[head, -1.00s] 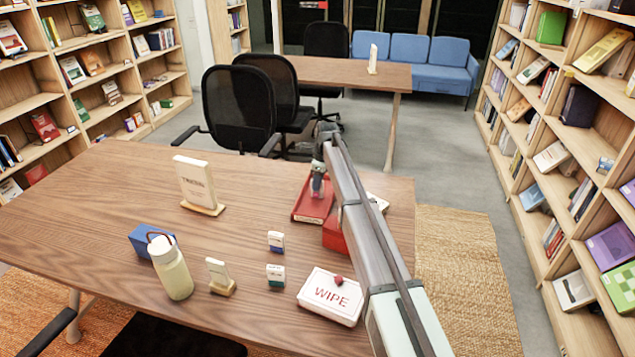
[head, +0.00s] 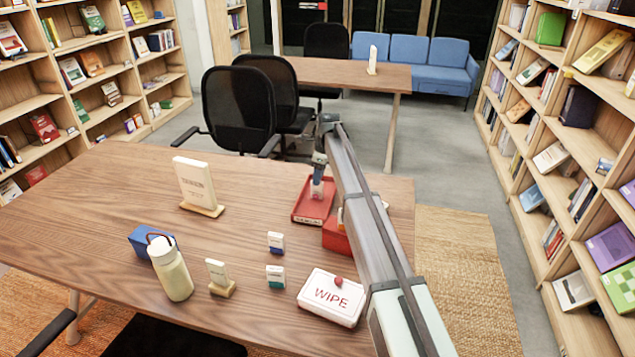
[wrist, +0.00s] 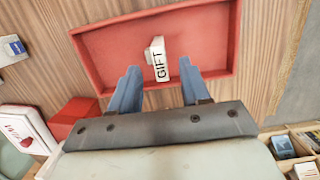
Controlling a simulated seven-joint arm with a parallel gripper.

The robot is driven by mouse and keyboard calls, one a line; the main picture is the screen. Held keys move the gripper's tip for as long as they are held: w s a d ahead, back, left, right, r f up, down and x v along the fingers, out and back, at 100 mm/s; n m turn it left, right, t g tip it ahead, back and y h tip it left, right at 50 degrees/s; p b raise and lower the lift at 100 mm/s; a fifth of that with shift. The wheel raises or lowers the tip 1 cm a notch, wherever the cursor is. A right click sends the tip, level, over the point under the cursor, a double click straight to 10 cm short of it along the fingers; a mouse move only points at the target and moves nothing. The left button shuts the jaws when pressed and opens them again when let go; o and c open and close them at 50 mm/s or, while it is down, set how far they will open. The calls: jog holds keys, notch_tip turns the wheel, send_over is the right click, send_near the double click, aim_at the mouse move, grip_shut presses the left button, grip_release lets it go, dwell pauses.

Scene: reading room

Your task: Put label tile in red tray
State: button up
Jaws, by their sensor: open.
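The red tray (head: 308,220) lies on the wooden table, under my gripper (head: 318,183) in the head view. In the wrist view, the red tray (wrist: 110,48) fills the upper middle. A small white label tile (wrist: 158,55) reading "GIFT" is inside the tray's rim, near its middle. My gripper (wrist: 160,82) is open, its two blue fingers on either side of the tile's lower end, with gaps showing on both sides. In the head view, my gripper and arm cover that part of the tray, so the tile is not clear there.
A red box (head: 334,237) stands right beside the tray, partly behind my arm. A white "WIPE" box (head: 331,297), two small blocks (head: 276,242), a bottle (head: 171,269), a blue box (head: 144,240) and a standing sign (head: 197,184) are on the table. The table's middle is clear.

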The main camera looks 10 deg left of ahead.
notch_tip(320, 180, up, 8)
jog(key=d, duration=0.1)
jog(key=shift+r, duration=0.15)
jog(key=shift+d, duration=0.1)
